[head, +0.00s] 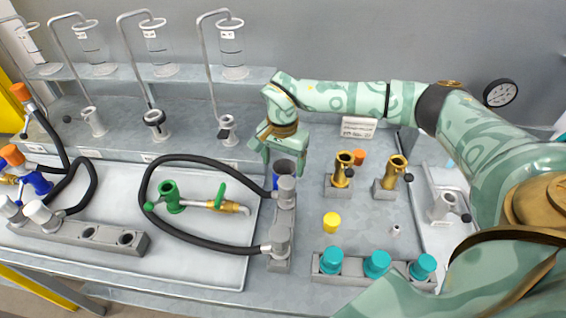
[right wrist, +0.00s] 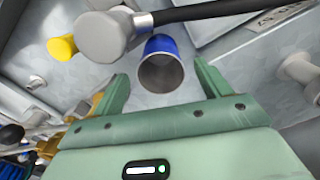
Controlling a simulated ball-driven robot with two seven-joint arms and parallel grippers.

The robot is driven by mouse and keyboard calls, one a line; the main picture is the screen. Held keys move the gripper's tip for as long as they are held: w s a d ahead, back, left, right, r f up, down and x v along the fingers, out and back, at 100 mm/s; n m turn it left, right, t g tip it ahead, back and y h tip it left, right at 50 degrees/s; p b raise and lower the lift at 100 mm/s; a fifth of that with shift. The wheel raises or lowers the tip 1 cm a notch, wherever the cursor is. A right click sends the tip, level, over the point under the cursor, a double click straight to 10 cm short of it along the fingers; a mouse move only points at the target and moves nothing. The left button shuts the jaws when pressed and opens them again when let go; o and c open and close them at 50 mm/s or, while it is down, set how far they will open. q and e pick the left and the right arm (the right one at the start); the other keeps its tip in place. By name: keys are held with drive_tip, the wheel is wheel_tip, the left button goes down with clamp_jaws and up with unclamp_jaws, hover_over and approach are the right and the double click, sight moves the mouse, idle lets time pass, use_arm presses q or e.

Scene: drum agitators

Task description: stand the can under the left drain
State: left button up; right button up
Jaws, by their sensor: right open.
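A blue can (head: 287,166) with an open grey mouth stands just behind the grey hose block, partly hidden by my right gripper. In the right wrist view the can (right wrist: 160,45) shows its open mouth toward the camera, ahead of and between the fingertips. My right gripper (head: 282,157) points down over the can, open, with its fingers apart; I cannot tell whether they touch it. Two brass fittings, left (head: 343,167) and right (head: 391,172), stand on grey blocks to the right. I cannot tell which part is the left drain. My left gripper is not in view.
A black hose (head: 193,157) loops from the grey hose block (head: 283,222) beside the can. A yellow cap (head: 331,222) and a rack of teal caps (head: 376,264) lie nearer. A green valve (head: 171,197) lies on the white tray. Bare bench shows between can and brass fittings.

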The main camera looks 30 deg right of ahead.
drive_tip(key=shift+o, duration=0.3)
wheel_tip(320, 180, up, 11)
drive_tip(key=p, duration=0.2)
drive_tip(key=shift+f, duration=0.15)
drive_tip(key=shift+o, duration=0.2)
drive_tip(key=shift+w+d+b, duration=0.1)
drive_tip(key=shift+b, duration=0.25)
drive_tip(key=m+b, duration=0.5)
drive_tip(key=b, duration=0.2)
approach(284, 170)
drive_tip(key=s+a+f, duration=0.1)
drive_tip(key=s+f, duration=0.1)
drive_tip(key=f, duration=0.1)
drive_tip(key=f+b, duration=0.1)
drive_tip(key=f, duration=0.2)
drive_tip(key=shift+s+a+f+b, duration=0.15)
drive_tip(key=shift+s+a+b, duration=0.05)
drive_tip(key=shift+a+b, duration=0.1)
drive_tip(key=shift+f, duration=0.4)
drive_tip(key=shift+r, duration=0.1)
drive_tip(key=c, duration=1.1)
